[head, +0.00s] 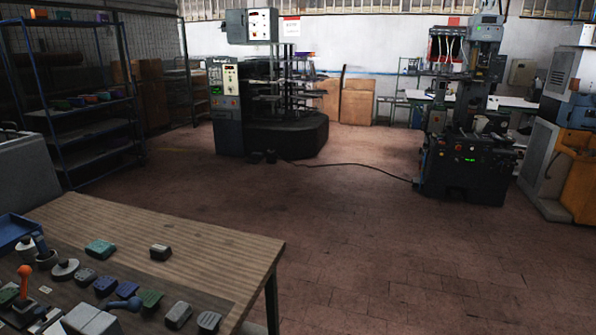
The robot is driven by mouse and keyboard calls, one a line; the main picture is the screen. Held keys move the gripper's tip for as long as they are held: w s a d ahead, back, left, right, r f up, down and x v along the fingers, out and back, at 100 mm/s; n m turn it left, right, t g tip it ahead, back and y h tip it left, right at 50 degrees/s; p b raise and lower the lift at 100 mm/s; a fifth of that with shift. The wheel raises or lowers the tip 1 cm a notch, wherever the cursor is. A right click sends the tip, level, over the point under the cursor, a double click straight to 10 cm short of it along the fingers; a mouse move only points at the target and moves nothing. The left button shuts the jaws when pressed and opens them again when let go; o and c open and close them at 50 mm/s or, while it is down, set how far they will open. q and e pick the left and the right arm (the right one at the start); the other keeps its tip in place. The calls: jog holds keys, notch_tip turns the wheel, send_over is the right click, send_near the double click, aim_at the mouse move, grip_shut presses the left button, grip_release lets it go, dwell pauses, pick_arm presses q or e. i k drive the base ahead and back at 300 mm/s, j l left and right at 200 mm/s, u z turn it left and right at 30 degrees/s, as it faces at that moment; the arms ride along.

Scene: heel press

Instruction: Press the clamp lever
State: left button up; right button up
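I cannot make out a clamp lever for certain. A dark press machine (468,165) with a green display and several buttons stands on the floor at the right of the head view. A larger dark machine (285,132) with a control panel (229,85) stands at the back centre. Both are far off, and small levers on them are too small to tell. An orange-knobbed lever (24,281) stands upright on the near table at lower left. Neither of my grippers shows in the head view.
The wooden table (215,250) at lower left holds several small blocks and a blue tray (14,230). A blue shelf rack (95,139) stands at the left. A cable (365,167) crosses the floor. The brown tiled floor (400,255) is clear at centre and right.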

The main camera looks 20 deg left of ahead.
aim_at(24, 271)
jog(key=i+u, duration=0.15)
jog(key=u, duration=0.3)
jog(key=i+u, duration=0.1)
jog(key=u, duration=0.3)
jog(key=i+l+u, duration=0.1)
jog(key=u, duration=0.35)
jog(key=i+l+u, duration=0.1)
jog(key=u, duration=0.35)
jog(key=i+l+u, duration=0.2)
jog(key=u, duration=0.25)
jog(key=i+l+u, duration=0.25)
jog(key=u, duration=0.15)
jog(key=i+l+u, duration=0.15)
jog(key=l+u, duration=0.3)
jog(key=i+j, duration=0.05)
jog(key=j, duration=0.05)
